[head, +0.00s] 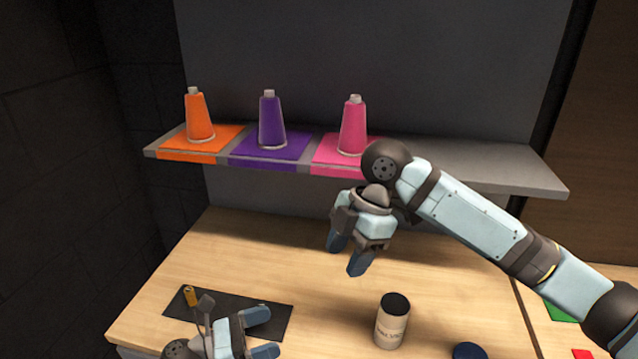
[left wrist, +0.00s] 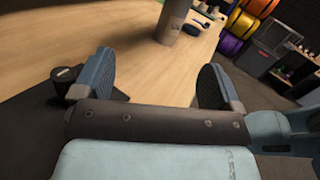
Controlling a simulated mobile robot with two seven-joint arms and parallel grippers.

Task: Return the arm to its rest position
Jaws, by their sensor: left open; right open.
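My right arm (head: 470,222) reaches in from the right in the head view. Its gripper (head: 348,258) hangs open and empty above the wooden table (head: 262,258), just below the shelf's front edge. My left gripper (head: 268,332) is low at the bottom left, fingers apart and empty, by a black mat (head: 278,312). In the left wrist view the two fingers of the left gripper (left wrist: 158,85) are spread over the table with nothing between them.
Orange (head: 199,118), purple (head: 271,122) and pink (head: 352,128) cones stand on matching pads on the shelf (head: 480,170). A can (head: 391,322) stands on the table, with a dark blue round thing (head: 468,351) to its right. The table's middle is clear.

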